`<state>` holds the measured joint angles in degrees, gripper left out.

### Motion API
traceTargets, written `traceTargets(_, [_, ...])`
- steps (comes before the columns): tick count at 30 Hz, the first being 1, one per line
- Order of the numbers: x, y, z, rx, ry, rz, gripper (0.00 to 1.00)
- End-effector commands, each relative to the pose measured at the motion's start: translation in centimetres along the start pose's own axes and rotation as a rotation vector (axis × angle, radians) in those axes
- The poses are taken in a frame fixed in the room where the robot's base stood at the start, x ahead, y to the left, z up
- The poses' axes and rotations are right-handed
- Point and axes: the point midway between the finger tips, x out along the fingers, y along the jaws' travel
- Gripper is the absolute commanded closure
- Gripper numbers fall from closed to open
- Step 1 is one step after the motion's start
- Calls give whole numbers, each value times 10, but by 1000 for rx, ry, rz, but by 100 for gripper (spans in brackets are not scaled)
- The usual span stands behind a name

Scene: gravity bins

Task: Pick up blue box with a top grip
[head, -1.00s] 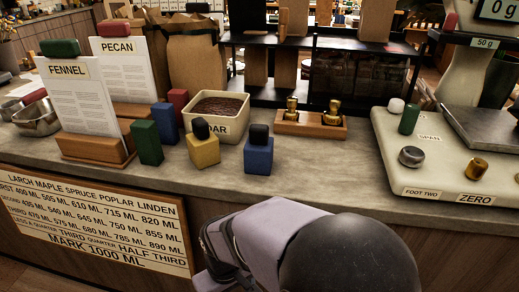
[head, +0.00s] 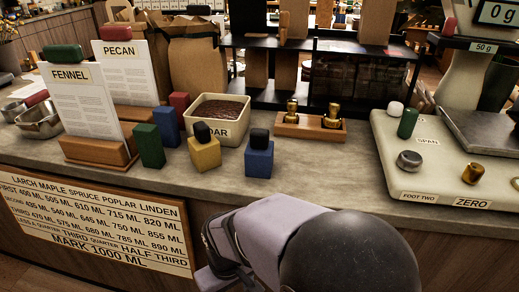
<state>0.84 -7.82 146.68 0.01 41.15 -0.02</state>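A blue box (head: 259,158) with a black top stands upright on the grey counter, near its front edge and right of a yellow box with a black top. A second blue block (head: 167,126), plain and taller, stands farther left, between a green and a red block. Pale and dark links of my arm show at the bottom middle, below the counter edge and apart from the boxes. My gripper's fingers do not show in this view. Nothing touches the blue box with the black top.
The yellow box (head: 204,153) stands close left, with a cream bin (head: 218,122) of dark grains behind it. A wooden block with brass weights (head: 310,126) is behind right. A white scale (head: 432,170) stands at right. Card holders and a green block (head: 148,146) are left. Counter right of the blue box is clear.

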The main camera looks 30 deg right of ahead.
Motion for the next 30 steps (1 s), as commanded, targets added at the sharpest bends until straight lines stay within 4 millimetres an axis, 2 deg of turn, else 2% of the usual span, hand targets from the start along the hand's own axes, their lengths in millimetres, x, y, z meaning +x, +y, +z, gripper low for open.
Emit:
traceTargets(1, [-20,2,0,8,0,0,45])
traceTargets(17, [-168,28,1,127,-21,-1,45])
traceTargets(23, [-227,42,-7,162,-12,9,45])
traceTargets(30, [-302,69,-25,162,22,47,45])
